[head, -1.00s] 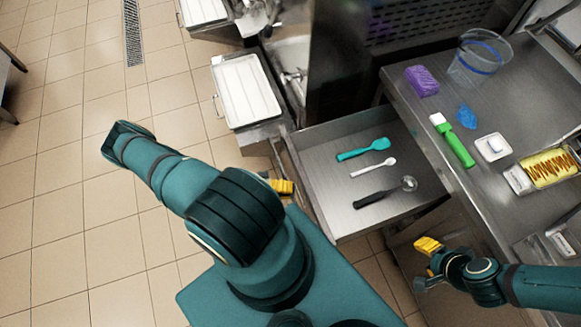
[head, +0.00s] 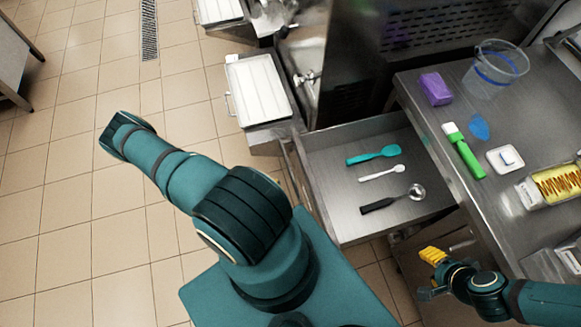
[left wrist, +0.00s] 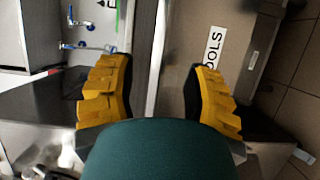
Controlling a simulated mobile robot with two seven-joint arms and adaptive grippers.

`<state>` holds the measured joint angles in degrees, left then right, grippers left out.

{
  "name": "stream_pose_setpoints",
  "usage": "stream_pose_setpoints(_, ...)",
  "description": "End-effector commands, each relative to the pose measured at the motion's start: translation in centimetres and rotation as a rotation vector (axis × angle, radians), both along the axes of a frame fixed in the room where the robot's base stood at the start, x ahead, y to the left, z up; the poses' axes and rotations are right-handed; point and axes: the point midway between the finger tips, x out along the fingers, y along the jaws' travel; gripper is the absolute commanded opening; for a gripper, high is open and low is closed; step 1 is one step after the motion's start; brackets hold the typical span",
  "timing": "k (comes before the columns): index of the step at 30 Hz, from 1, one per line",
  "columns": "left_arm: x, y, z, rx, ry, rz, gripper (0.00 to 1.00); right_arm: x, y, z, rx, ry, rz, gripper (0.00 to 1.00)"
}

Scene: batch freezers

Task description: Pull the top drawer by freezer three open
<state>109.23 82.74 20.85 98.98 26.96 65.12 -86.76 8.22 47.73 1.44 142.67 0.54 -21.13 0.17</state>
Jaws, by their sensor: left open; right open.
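The top drawer (head: 330,205) stands pulled out from under the counter beside the freezer (head: 345,60) in the head view. A teal spatula (head: 373,155), a white spoon (head: 381,173) and a black-handled scoop (head: 392,199) lie in it. In the left wrist view, my left gripper (left wrist: 160,66) has its yellow fingers spread wide, with a metal edge between them. A partly covered label ending in "OOLS" (left wrist: 214,46) is on the panel by the right finger. My left fingers are hidden in the head view. My right gripper (head: 433,256) is open and empty, right of the drawer's front.
The steel counter (head: 425,90) carries a purple block (head: 435,89), a clear container (head: 494,68), a green-handled tool (head: 463,150) and a small white dish (head: 505,159). A white tray (head: 258,90) stands left of the freezer.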

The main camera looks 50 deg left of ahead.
Motion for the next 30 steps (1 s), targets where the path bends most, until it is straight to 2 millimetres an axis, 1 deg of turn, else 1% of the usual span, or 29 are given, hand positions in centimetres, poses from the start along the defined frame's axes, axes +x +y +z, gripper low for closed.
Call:
stream_pose_setpoints(1, -0.8, 0.8, -0.1, 0.002, 0.002, 0.002, 0.50, 0.0, 0.0, 0.0, 0.000, 0.000, 0.000, 0.47)
stream_pose_setpoints(3, -1.7, 1.7, 0.0, 0.002, 0.002, 0.002, 0.50, 0.0, 0.0, 0.0, 0.000, 0.000, 0.000, 0.47)
stream_pose_setpoints(6, -2.8, 2.6, -0.1, 0.001, 0.001, 0.001, 0.50, 0.0, 0.0, 0.0, 0.000, 0.000, 0.000, 0.47)
stream_pose_setpoints(10, -3.6, 3.3, 0.0, 0.001, 0.001, 0.000, 0.50, 0.0, 0.0, 0.0, 0.000, 0.000, 0.000, 0.47)
stream_pose_setpoints(15, -4.0, 3.6, 0.0, -0.001, 0.000, 0.000, 0.50, 0.0, 0.0, 0.0, 0.000, 0.000, 0.000, 0.47)
stream_pose_setpoints(30, -4.0, 3.6, 0.0, -0.001, 0.000, 0.000, 0.50, 0.0, 0.0, 0.0, 0.000, 0.000, 0.000, 0.47)
